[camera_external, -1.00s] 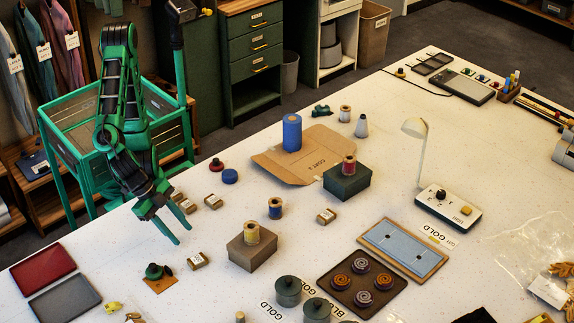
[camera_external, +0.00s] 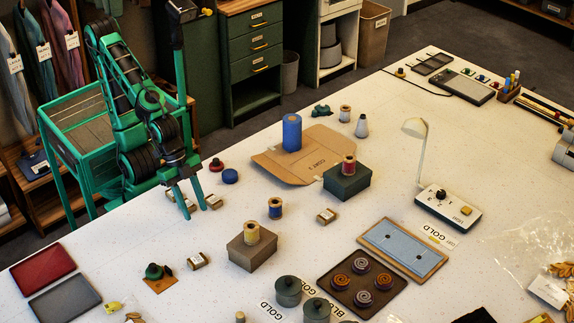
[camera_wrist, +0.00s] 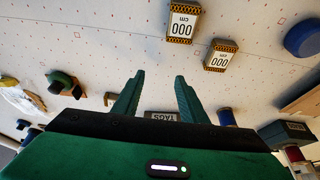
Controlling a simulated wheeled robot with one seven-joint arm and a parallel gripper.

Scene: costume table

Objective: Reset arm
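My gripper (camera_external: 193,204) is at the left edge of the white table (camera_external: 330,215), fingers pointing down and apart, with nothing between them. In the wrist view my gripper (camera_wrist: 152,84) also shows two spread green fingers with bare table between their tips.
A blue disc (camera_external: 230,176) and a red-topped pincushion (camera_external: 217,165) are close by. A brown box with a spool (camera_external: 252,250), a small tagged box (camera_external: 197,261) and a green item on an orange patch (camera_external: 158,277) lie nearer the front. A green cart (camera_external: 75,125) stands left.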

